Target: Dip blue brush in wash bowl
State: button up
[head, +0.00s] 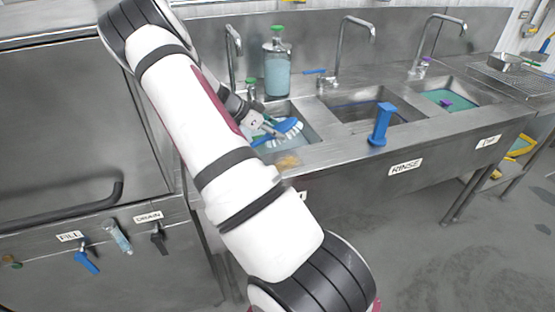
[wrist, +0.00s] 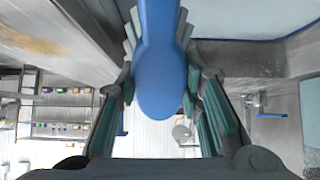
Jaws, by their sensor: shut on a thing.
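The blue brush (head: 272,133) with white bristles is at the left sink basin, the wash bowl (head: 312,132). Its head is over or inside the basin, and I cannot tell whether the bristles touch the pale blue liquid. My gripper (head: 258,122) is at the basin's left side, partly hidden by my arm.
The rinse basin (head: 345,117) and a right basin with green liquid (head: 450,97) lie to the right. A blue upright tool (head: 381,125) stands on the front ledge. A soap bottle (head: 277,65) and faucets (head: 352,40) stand behind. An orange-brown patch (head: 288,161) lies on the front rim.

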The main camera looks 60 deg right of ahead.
notch_tip(320, 180, up, 12)
jog(key=p, duration=0.1)
jog(key=shift+f+p, duration=0.25)
jog(key=shift+p, duration=0.05)
dwell(0.5)
